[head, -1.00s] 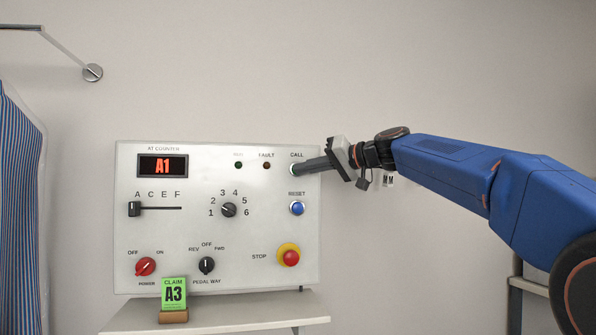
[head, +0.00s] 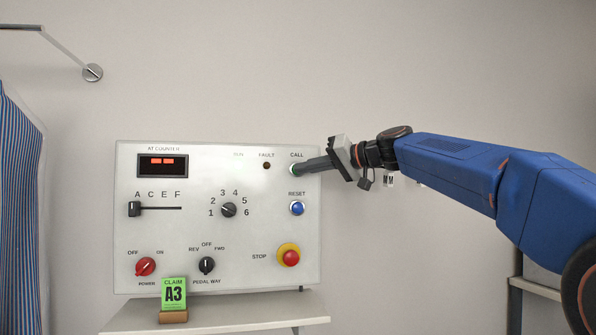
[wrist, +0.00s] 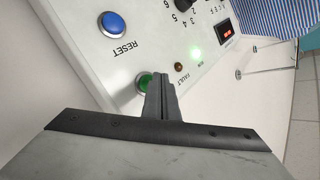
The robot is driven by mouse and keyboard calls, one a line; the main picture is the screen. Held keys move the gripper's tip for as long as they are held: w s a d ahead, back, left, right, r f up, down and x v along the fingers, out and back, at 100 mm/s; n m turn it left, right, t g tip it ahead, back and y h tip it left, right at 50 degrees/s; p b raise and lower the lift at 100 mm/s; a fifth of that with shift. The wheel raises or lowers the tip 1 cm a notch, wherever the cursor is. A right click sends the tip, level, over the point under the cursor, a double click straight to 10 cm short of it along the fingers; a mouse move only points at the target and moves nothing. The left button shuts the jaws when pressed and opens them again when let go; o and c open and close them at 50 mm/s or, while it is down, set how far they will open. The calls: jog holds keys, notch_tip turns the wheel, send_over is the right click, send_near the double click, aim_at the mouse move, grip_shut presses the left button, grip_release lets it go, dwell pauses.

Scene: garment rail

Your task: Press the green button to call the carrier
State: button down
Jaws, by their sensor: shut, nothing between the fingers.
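The green CALL button (head: 294,170) is at the upper right of the white control panel (head: 220,275). It also shows in the wrist view (wrist: 144,80), partly covered by my fingers. My gripper (head: 301,168) is shut and empty, its fingertips at the button's right side in the head view. In the wrist view my fingertips (wrist: 160,77) overlap the button; how far it is pushed in is hidden. The counter display (head: 162,166) shows two red dashes.
The blue RESET button (head: 297,208) lies just below CALL, and the red STOP button (head: 290,258) lower still. A slider (head: 135,209) and several knobs fill the panel. A green A3 claim card (head: 173,292) stands on the shelf (head: 235,315). A striped garment (head: 18,200) hangs left.

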jog(key=shift+s, duration=0.2)
jog(key=s, duration=0.1)
jog(key=s+d, duration=0.1)
jog(key=s, duration=0.2)
jog(key=shift+s+d, duration=0.25)
jog(key=shift+s, duration=0.15)
jog(key=shift+f, duration=0.1)
dwell(0.6)
jog(key=s+d+f+m+g+h, duration=0.1)
jog(key=s+d+f+h, duration=0.3)
jog(key=s+d+f, duration=0.6)
jog(key=s+d+f+m+g+h, duration=0.1)
jog(key=s+d+f+h, duration=0.4)
jog(key=f, duration=2.1)
jog(key=s+d+f+m+g+h, duration=0.1)
jog(key=s+d+f+h, duration=0.4)
jog(key=s+d+f, duration=1)
jog(key=s+f+m, duration=0.1)
jog(key=s+f, duration=0.2)
jog(key=s, duration=0.5)
jog(key=shift+d+f+m, duration=0.25)
jog(key=shift+d+m, duration=0.1)
jog(key=shift+m, duration=0.05)
